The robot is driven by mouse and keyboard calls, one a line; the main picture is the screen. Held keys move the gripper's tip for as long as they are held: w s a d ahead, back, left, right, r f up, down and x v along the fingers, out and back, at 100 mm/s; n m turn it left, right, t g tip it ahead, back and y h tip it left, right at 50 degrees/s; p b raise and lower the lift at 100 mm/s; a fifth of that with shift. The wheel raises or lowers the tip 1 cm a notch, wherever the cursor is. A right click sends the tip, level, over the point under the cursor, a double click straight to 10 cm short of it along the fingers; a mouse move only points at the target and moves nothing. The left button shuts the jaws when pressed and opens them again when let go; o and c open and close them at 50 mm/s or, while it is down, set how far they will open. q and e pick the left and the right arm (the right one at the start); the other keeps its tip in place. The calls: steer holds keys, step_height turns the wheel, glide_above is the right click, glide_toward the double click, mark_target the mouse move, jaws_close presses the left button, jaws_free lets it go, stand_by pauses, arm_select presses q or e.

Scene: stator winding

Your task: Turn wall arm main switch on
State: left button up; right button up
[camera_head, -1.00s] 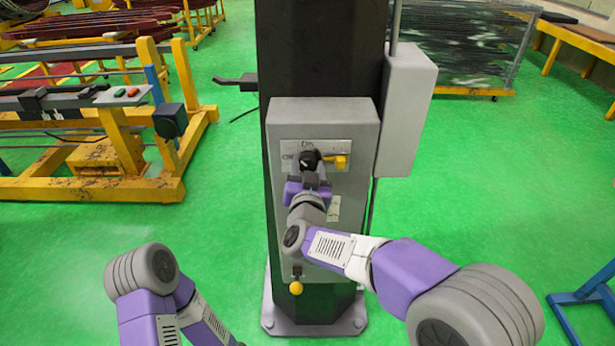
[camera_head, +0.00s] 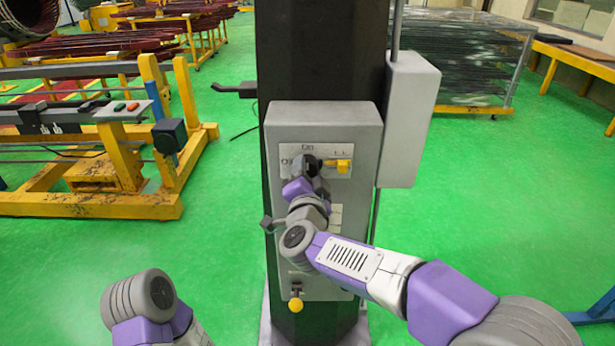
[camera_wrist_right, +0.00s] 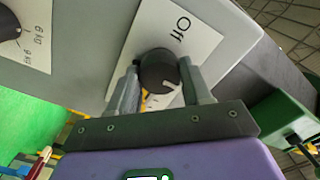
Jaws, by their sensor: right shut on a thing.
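The grey switch box (camera_head: 350,120) is mounted on the dark column. Its black round knob (camera_wrist_right: 158,72) sits on a white plate marked "Off" (camera_wrist_right: 180,27). In the head view the knob (camera_head: 303,166) is partly hidden by my gripper. My right gripper (camera_wrist_right: 160,80) is shut on the knob, with one finger on each side. It also shows at the box front in the head view (camera_head: 303,172), rolled at a slant. Part of my left arm shows at the bottom left, but its gripper is out of view.
A yellow handle (camera_head: 343,166) sits just right of the knob. A yellow ball-ended lever (camera_head: 295,305) hangs low on the box. A second grey box (camera_head: 410,120) is on the column's right. A yellow frame bench (camera_head: 100,205) stands left.

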stand_by(0.5)
steer(key=o, duration=1.1)
steer(key=shift+c, duration=0.2)
steer(key=shift+s, duration=0.1)
steer(key=s, duration=0.7)
steer(key=shift+s, duration=0.2)
